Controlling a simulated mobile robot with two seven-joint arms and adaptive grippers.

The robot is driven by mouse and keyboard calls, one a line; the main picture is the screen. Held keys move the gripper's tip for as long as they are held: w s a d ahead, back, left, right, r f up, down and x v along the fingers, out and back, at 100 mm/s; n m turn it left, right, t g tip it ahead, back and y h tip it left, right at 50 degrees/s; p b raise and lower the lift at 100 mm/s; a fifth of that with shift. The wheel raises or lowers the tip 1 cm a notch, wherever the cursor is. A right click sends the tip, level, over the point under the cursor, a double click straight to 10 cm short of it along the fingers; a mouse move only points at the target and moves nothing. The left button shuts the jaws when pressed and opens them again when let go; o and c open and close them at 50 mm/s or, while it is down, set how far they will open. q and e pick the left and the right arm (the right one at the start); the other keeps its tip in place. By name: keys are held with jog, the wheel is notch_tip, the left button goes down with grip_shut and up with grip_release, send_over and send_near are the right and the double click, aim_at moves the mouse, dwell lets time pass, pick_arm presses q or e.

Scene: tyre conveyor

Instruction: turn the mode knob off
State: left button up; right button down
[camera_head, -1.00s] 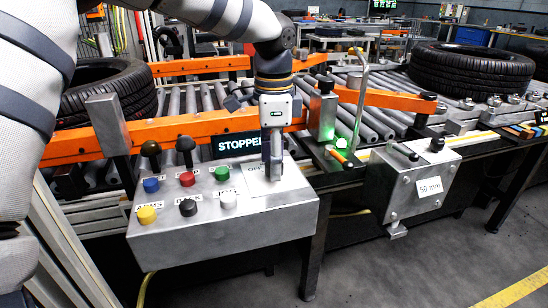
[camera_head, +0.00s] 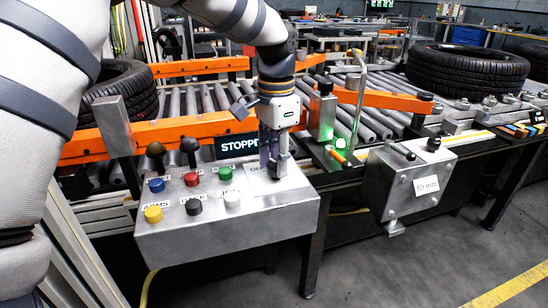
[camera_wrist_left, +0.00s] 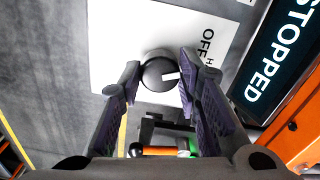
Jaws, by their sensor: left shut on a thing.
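The mode knob (camera_wrist_left: 152,72) is a dark round knob with a white pointer line, on a white label plate (camera_wrist_left: 118,40) printed "OFF" and other partly hidden lettering. In the left wrist view the pointer points right, toward the lettering edge. My left gripper (camera_wrist_left: 157,76) has its two fingers closed around the sides of the knob. In the head view my left gripper (camera_head: 274,170) points down at the right end of the grey control box (camera_head: 230,236), and hides most of the knob. My right gripper is not in view.
Blue (camera_head: 157,185), red (camera_head: 191,179), green (camera_head: 225,174), yellow (camera_head: 153,214), black (camera_head: 193,207) and white (camera_head: 232,199) buttons sit left of the gripper. Two dark-topped levers stand behind them. A "STOPPED" display (camera_head: 237,144) and orange conveyor rail (camera_head: 175,129) lie beyond.

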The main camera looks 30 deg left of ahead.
pick_arm(q)
jog(key=shift+n, duration=2.2)
jog(key=o, duration=1.1)
jog(key=shift+o, duration=0.2)
notch_tip(320, 180, up, 12)
